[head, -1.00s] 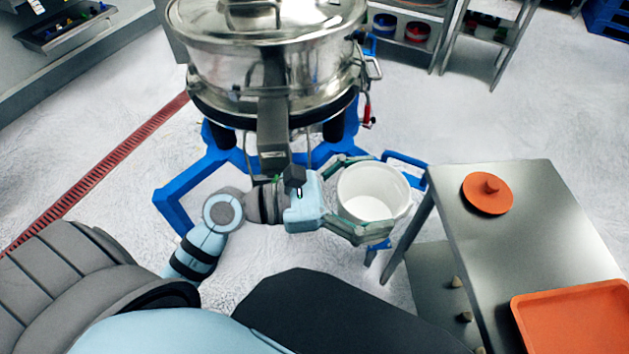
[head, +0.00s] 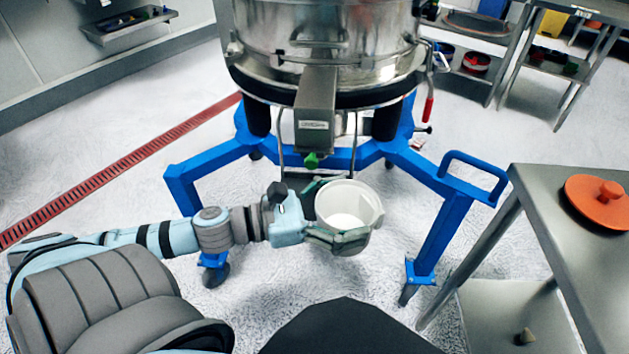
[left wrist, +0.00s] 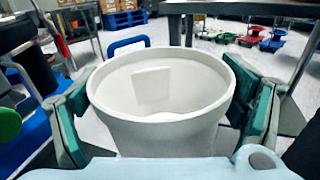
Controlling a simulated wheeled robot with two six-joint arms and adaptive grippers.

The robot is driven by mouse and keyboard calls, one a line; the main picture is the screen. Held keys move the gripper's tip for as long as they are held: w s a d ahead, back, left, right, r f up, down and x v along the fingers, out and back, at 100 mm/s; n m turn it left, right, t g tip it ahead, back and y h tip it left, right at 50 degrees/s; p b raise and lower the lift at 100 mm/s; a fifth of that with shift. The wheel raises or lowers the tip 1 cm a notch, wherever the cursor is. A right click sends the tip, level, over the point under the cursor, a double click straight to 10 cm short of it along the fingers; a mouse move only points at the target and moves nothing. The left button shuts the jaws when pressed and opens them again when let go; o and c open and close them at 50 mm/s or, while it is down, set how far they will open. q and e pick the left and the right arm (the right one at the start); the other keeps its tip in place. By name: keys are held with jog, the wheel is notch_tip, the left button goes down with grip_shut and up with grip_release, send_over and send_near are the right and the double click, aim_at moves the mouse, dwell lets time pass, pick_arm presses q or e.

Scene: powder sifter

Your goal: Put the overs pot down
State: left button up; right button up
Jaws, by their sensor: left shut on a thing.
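The overs pot, a white open-topped tub (head: 350,200), is in the fingers of my left gripper (head: 338,216). It stays upright, in front of and below the sifter's spout. In the left wrist view the pot (left wrist: 160,120) fills the middle, with a green-padded finger on each side of it. A pale patch shows inside it; I cannot tell what it is. The steel sifter (head: 320,50) stands on a blue wheeled frame (head: 345,158). Its grey outlet spout (head: 315,105) points down behind the pot. My right gripper is not in view.
A steel table (head: 540,200) stands at the right with an orange lid (head: 600,200) on top and a lower shelf. The frame's blue handle and leg (head: 445,235) stand between pot and table. Open white floor lies around the frame. A red drain grate (head: 120,170) runs at left.

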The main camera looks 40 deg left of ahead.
pick_arm(q)
jog(key=s+a+f+n+t+y, duration=0.4)
jog(key=a+f+n+y, duration=0.55)
jog(key=y, duration=0.65)
jog(key=shift+n+g, duration=0.4)
jog(key=shift+n, duration=0.35)
jog(key=x, duration=0.5)
jog(key=a+f+b+x, duration=0.1)
jog(key=x, duration=0.5)
jog(key=a+f+b+x, duration=0.1)
jog(key=x, duration=0.5)
jog(key=shift+s+a, duration=0.1)
jog(key=shift+s, duration=0.2)
jog(key=shift+r, duration=0.15)
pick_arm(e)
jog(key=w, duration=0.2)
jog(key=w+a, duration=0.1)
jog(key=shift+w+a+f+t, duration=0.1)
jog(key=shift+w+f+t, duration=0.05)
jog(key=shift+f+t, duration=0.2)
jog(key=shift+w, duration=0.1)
